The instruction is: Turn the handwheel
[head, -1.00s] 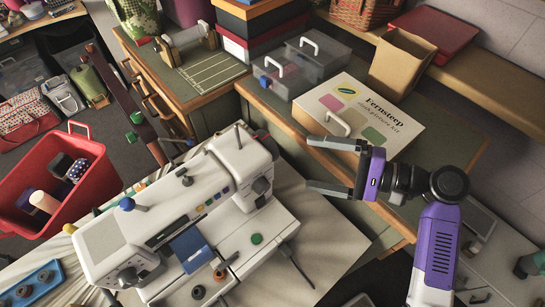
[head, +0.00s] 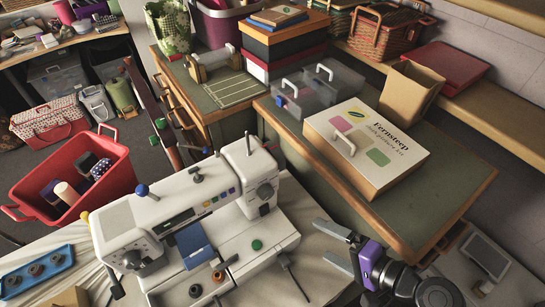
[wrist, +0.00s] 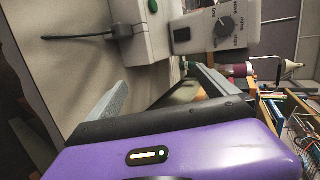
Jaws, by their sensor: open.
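The white sewing machine (head: 185,205) stands on the pale table in the head view. A dark round knob (head: 150,262) shows on its left end; it may be the handwheel, but I cannot be sure. The right end carries a grey marked dial (head: 265,190), also visible in the wrist view (wrist: 225,25). My gripper (head: 319,240) is at the lower right of the head view, right of the machine and apart from it. Its two fingers are spread with nothing between them; they show in the wrist view too (wrist: 160,90).
A red bin (head: 112,160) stands left of the machine. A Fernsteep kit box (head: 390,175) and clear cases (head: 305,95) sit on the green-topped desk behind. A blue tray (head: 38,272) lies at lower left.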

